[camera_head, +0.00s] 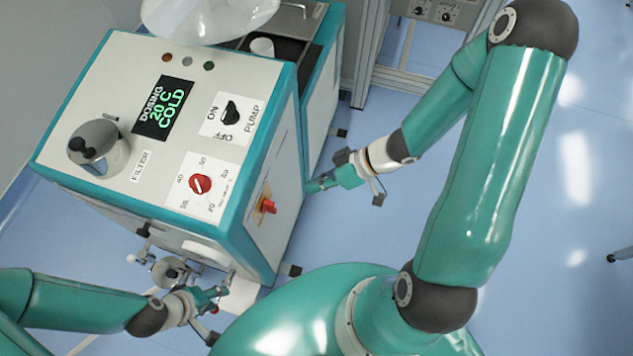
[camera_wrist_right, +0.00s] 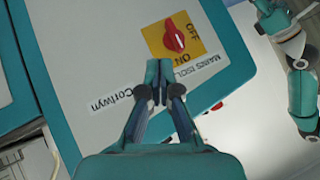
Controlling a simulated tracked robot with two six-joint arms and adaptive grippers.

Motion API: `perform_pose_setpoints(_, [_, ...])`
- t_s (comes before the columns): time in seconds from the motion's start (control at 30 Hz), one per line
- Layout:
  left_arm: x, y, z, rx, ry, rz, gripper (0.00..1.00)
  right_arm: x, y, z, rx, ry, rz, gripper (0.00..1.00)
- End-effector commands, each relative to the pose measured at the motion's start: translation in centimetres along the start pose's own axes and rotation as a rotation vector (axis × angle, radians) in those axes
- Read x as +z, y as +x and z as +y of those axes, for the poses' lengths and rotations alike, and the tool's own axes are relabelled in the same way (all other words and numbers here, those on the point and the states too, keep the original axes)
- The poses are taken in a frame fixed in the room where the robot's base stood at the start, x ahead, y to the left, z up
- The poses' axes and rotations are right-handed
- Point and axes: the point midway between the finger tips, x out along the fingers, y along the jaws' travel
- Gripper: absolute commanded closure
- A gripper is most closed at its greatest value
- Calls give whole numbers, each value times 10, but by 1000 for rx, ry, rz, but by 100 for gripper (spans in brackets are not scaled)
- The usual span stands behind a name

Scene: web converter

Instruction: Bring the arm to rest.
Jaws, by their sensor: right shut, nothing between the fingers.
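My right arm reaches in from the right in the head view. Its gripper (camera_head: 322,184) is beside the side panel of the teal and white machine (camera_head: 283,165). In the right wrist view the right gripper's fingers (camera_wrist_right: 160,80) are together and empty, in front of the panel just below the red mains isolator knob (camera_wrist_right: 174,36). I cannot tell whether the fingertips touch the panel. The same knob shows in the head view (camera_head: 267,205), apart from the gripper. My left gripper (camera_head: 214,296) is low at the left, near the machine's lower front fittings; its finger opening is unclear.
The machine's top has a display (camera_head: 163,108) reading "DOSING 20 C COLD", a pump switch (camera_head: 230,111), a red dial (camera_head: 199,184) and a filter housing (camera_head: 98,145). A grey frame cabinet (camera_head: 400,80) stands behind.

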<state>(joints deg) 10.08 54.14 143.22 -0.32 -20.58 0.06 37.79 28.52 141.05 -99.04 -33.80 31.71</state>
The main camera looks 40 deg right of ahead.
Motion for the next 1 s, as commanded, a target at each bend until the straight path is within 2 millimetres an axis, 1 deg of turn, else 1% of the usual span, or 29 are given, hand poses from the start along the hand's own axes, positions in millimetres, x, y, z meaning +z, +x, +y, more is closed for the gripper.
perform_pose_setpoints(0.43, [0,0,0,0,0,0,60,0,0,0,1,1,1,100])
perform_pose_setpoints(0.57, [0,0,0,0,0,0,60,-2,6,0,6,20,2,100])
perform_pose_setpoints(0.67, [0,1,0,0,0,0,60,-3,17,1,20,64,3,100])
perform_pose_setpoints(0.83, [0,1,0,0,0,0,60,-1,48,2,72,197,-22,100])
perform_pose_setpoints(0.93, [0,0,0,0,0,0,60,8,69,0,114,294,-65,100])
perform_pose_setpoints(1.0, [0,0,0,0,0,0,60,18,82,-3,145,360,-105,100])
